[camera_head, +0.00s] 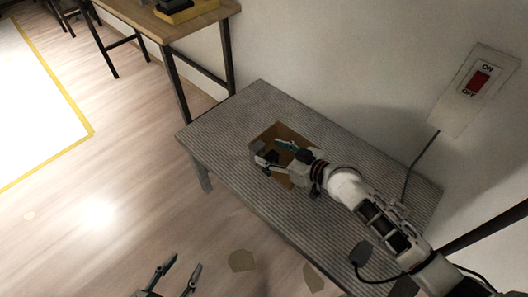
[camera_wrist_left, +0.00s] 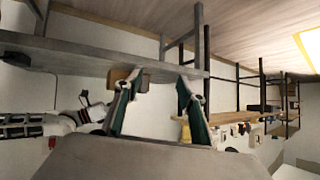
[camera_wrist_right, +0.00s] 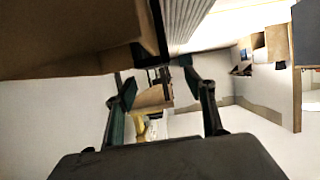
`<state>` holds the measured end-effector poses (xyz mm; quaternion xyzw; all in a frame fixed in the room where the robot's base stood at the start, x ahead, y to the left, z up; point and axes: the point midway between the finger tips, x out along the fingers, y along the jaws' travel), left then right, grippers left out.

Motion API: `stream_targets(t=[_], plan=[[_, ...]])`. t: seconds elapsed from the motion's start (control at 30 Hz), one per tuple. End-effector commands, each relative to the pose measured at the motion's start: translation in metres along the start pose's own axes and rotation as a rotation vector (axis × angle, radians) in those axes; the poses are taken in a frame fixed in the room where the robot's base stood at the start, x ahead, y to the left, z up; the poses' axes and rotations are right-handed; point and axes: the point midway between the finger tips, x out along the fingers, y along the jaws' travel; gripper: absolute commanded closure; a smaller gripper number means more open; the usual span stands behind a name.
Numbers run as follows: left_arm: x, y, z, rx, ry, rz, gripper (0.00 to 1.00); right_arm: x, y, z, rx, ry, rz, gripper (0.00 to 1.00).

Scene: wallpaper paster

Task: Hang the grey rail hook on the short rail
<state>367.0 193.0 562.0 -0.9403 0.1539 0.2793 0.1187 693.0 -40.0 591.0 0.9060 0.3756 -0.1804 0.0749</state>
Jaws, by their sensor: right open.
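I cannot make out the grey rail hook or the short rail in any view. My right gripper (camera_head: 276,155) is over an open brown box on the grey ribbed bench, and its arm comes in from the right. Its fingers are spread apart with nothing seen held between them; they also show apart in the right wrist view (camera_wrist_right: 165,92). The gripper hides much of the box's inside. My left gripper (camera_head: 174,274) is low at the bottom of the head view, away from the bench, with its fingers apart and empty. They show wide apart in the left wrist view (camera_wrist_left: 157,95).
The brown box (camera_head: 267,133) stands near the middle of the bench (camera_head: 230,115). A wall switch panel (camera_head: 480,79) with a red switch is at the right. A wooden table (camera_head: 165,25) stands at the back left. Open floor (camera_head: 110,190) lies left of the bench.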

Motion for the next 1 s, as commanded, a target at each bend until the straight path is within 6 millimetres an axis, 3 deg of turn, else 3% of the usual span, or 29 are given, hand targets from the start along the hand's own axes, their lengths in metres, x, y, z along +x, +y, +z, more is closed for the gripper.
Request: stream_targets(t=[0.6, 0.9, 1.0], plan=[[0.007, 0.02, -0.02, -0.072, 0.061, 0.033, 0.6, 0.071, 0.004, 0.008, 0.006, -0.003, -0.002, 0.46], [0.007, 0.019, -0.028, -0.075, 0.077, 0.031, 0.6, 0.074, 0.006, 0.003, 0.001, 0.001, 0.001, 0.46], [0.007, 0.019, -0.028, -0.075, 0.077, 0.031, 0.6, 0.074, 0.005, 0.003, 0.001, 0.001, 0.001, 0.72]])
